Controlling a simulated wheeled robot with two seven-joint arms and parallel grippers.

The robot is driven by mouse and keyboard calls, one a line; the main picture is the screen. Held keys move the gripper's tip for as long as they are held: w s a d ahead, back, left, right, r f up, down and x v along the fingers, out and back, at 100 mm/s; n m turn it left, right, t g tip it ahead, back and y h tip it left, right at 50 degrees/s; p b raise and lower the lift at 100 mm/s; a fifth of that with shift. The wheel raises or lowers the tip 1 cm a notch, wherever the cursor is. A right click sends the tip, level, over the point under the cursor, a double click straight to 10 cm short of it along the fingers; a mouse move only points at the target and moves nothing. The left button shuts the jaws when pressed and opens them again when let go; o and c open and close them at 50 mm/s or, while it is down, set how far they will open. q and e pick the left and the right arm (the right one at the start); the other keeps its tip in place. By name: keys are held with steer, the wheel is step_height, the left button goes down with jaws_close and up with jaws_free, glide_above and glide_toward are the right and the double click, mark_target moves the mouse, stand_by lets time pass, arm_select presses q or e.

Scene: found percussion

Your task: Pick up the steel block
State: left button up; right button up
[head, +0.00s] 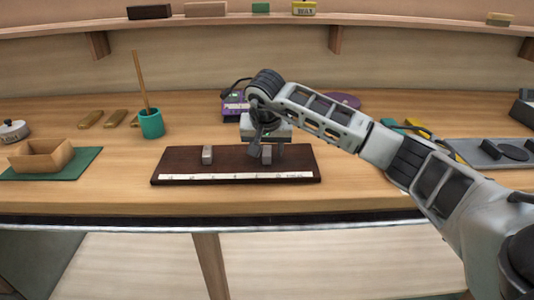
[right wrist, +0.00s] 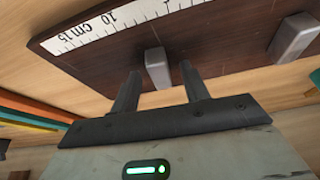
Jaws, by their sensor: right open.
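Two small grey blocks stand on a dark wooden board (head: 235,165). One is the left block (head: 207,152), also at the right of the right wrist view (right wrist: 293,38). The other, the right block (head: 267,156), shows in the right wrist view (right wrist: 156,66) too. Both look like grey metal; I cannot tell which is steel. My right gripper (head: 265,153) is open and points down over the right block. In the right wrist view its fingers (right wrist: 161,72) lie to either side of that block, with gaps showing. My left gripper is not in view.
A white ruler strip (head: 235,177) runs along the board's front edge. A purple device (head: 235,106) stands behind the board. A green cup with a stick (head: 151,123) and a wooden box (head: 41,157) are to the left. A grey tray (head: 480,154) is at the right.

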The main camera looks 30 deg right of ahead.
steer(key=shift+f, duration=0.15)
jaws_close()
